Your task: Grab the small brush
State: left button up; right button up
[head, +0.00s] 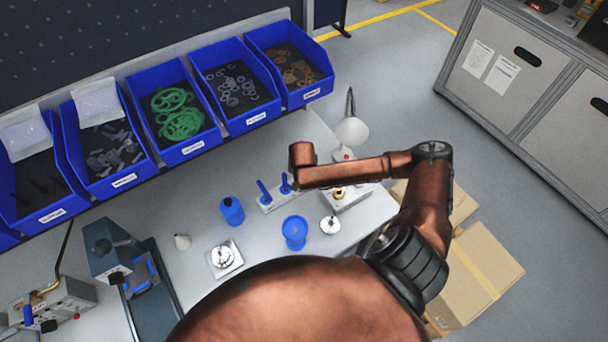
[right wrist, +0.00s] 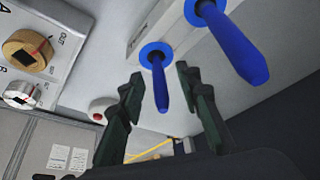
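Two blue-handled tools stand in a white holder (head: 272,201) on the bench. The smaller one, which looks like the small brush (head: 285,184), is nearer the white box; it also shows in the right wrist view (right wrist: 160,88). The larger blue handle (head: 264,191) stands beside it and is also in the right wrist view (right wrist: 234,44). My right gripper (right wrist: 159,70) is open, its dark fingers on either side of the smaller handle in that picture, with gaps on both sides. The brush heads are hidden. In the head view I cannot make out the right gripper. My left gripper is not in view.
A white box with knobs (right wrist: 45,55) stands close to the holder. A blue bottle (head: 232,211), a blue cup (head: 294,233) and metal parts (head: 330,225) stand nearby. A lamp (head: 351,131) is behind. Blue bins (head: 187,148) line the back.

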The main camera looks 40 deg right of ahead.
jog(key=shift+w+d+f, duration=0.1)
jog(key=shift+d+f, duration=0.05)
jog(key=shift+f, duration=0.45)
jog(key=shift+c, duration=0.6)
grip_shut()
jog(key=shift+r, duration=0.1)
